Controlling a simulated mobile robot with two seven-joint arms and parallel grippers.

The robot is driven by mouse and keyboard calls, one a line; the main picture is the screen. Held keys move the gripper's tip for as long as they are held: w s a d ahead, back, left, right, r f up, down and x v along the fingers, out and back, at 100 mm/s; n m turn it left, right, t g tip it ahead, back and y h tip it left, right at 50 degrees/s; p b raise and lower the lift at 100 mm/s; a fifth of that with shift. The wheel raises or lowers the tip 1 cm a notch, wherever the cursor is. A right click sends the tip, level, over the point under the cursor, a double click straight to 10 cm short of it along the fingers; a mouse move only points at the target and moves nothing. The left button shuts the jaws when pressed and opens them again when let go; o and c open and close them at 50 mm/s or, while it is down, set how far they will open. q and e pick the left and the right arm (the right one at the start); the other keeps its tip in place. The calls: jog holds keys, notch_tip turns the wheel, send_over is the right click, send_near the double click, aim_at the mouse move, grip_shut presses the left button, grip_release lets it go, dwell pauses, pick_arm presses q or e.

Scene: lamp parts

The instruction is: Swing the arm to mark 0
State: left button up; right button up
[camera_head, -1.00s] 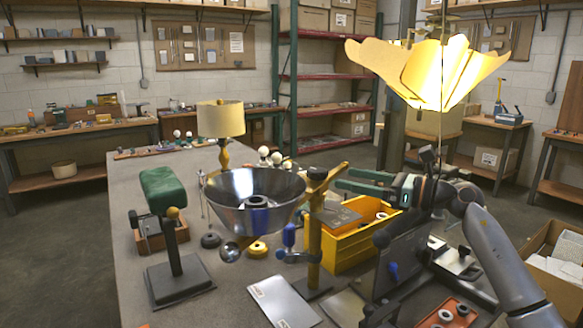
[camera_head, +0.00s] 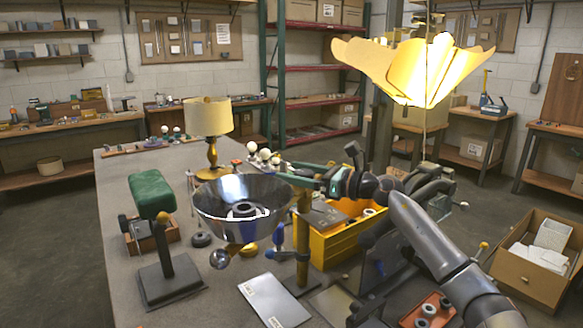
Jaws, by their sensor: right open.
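A polished metal bowl shade (camera_head: 243,208) sits beside the upper part of a brass-coloured post (camera_head: 303,235) at the middle of the bench. A blue clamp knob (camera_head: 303,240) is on the post. The post's top and the wooden swing arm there are mostly hidden by my right gripper. My right gripper (camera_head: 294,175) comes in from the right with its green fingers apart. Its fingertips overlap the bowl's right rim in the picture; I cannot tell whether they touch the arm. I cannot make out any mark or number. My left gripper is not in view.
A yellow bin (camera_head: 340,238) stands right of the post. A green cushioned stand (camera_head: 152,195) is at the left and a small lamp (camera_head: 208,120) behind. A glowing yellow petal shade (camera_head: 410,68) hangs above my arm. Bare bench lies at the front left.

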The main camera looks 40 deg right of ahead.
jog(key=shift+w+a, duration=0.25)
jog(key=shift+w, duration=0.25)
grip_shut()
dwell(0.5)
